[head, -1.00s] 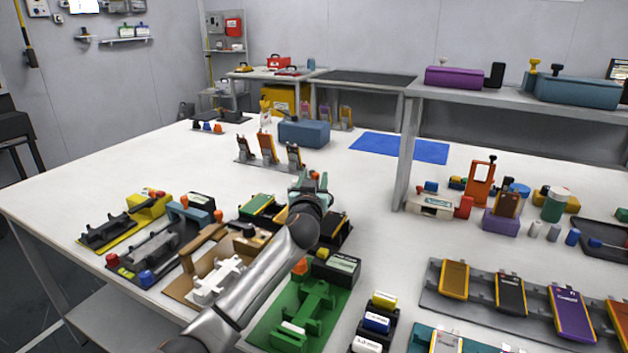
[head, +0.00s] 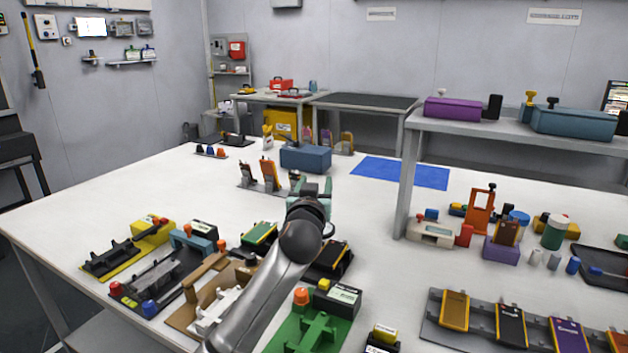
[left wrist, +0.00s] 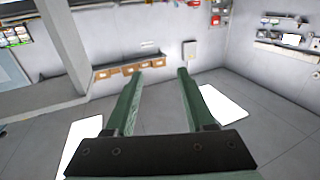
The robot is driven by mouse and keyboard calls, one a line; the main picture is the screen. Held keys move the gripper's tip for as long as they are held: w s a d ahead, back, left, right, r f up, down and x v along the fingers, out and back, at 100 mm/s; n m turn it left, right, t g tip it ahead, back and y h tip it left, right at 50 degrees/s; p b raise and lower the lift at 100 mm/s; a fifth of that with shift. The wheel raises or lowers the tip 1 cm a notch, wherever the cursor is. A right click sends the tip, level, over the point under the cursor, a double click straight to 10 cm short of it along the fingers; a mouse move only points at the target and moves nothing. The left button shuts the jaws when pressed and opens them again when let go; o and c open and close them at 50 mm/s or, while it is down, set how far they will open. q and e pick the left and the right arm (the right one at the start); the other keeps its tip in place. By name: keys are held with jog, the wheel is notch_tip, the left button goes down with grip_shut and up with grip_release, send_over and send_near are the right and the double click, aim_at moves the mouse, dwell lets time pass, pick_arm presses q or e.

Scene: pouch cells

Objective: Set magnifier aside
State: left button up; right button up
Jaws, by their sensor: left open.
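I cannot pick out a magnifier for sure in either view. My left gripper (head: 314,188) is above the middle of the white table (head: 120,190), in front of the upright orange and grey holders (head: 268,175). Its green jaws also show in the left wrist view (left wrist: 160,74); they are apart, with nothing between them. That view looks across the floor to the far wall, with no table object near the jaws. My left arm hides part of the table's middle. My right gripper is in neither view.
Fixtures in yellow (head: 126,252), brown and green (head: 305,330) crowd the near table. A raised shelf (head: 500,132) stands at right, with device racks (head: 480,342) below. A blue box (head: 305,158) and blue mat (head: 402,173) lie farther back.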

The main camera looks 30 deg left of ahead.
pick_arm(q)
jog(key=s+d+r, duration=0.3)
jog(key=s, duration=0.3)
jog(key=shift+s+d+p, duration=0.25)
jog(key=shift+d+p, duration=0.1)
jog(key=shift+p, duration=0.05)
jog(key=shift+r, duration=0.1)
